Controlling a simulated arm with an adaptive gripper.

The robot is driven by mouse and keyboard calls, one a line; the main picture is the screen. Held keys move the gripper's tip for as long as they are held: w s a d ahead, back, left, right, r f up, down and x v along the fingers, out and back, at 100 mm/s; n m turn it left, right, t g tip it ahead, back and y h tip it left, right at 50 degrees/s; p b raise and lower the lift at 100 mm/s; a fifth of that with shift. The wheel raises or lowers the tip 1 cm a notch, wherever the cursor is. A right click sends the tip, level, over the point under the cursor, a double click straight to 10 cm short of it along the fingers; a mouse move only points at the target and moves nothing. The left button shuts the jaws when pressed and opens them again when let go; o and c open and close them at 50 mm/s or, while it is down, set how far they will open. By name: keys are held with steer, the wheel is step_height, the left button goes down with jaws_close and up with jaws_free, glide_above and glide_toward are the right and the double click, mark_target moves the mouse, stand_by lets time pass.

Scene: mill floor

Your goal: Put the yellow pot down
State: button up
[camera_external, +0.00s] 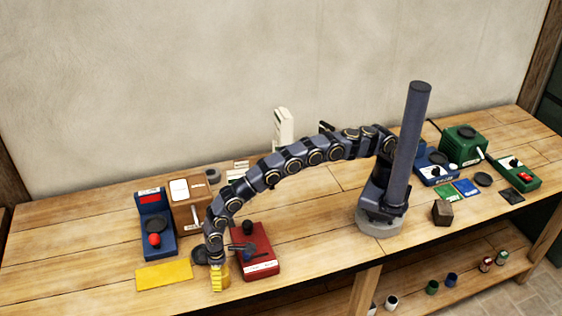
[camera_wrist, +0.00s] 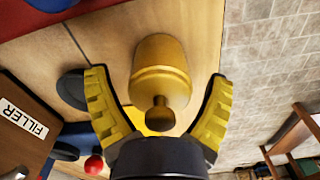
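The yellow pot (camera_wrist: 160,65) has a round body and a small knob facing the wrist camera. My gripper (camera_wrist: 158,82) has its two yellow ridged fingers spread on either side of the pot, with a visible gap on both sides. In the external view my gripper (camera_external: 218,282) points down low over the front of the bench, and its fingers largely hide the pot (camera_external: 225,271). The pot is over the wooden bench top, right of a flat yellow mat (camera_external: 163,275). I cannot tell whether its base touches the wood.
A red device (camera_external: 260,262) is close on the right of my gripper. A blue device with a red knob (camera_external: 155,235) and a brown box labelled filler (camera_wrist: 22,125) are to the left and behind. The bench's front edge is near. Bare wood lies right of the red device.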

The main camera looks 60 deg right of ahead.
stand_by(0.3)
step_height(320, 180, up, 12)
steer(key=shift+f, duration=0.1)
steer(key=shift+d+r, duration=0.2)
steer(key=shift+r, duration=0.15)
steer(key=d+r+m, duration=0.1)
steer(key=d+r, duration=0.6)
steer(key=d, duration=0.6)
steer(key=d+r+m, duration=0.2)
steer(key=d+r, duration=0.5)
steer(key=d, duration=0.6)
steer(key=s+d+r+m+g, duration=0.1)
steer(key=s+d+m, duration=0.1)
steer(key=s+d, duration=1.5)
steer(key=s, duration=0.5)
steer(key=shift+s+d+r+g, duration=0.15)
steer(key=shift+d+r+g, duration=0.15)
steer(key=shift+d+r, duration=0.05)
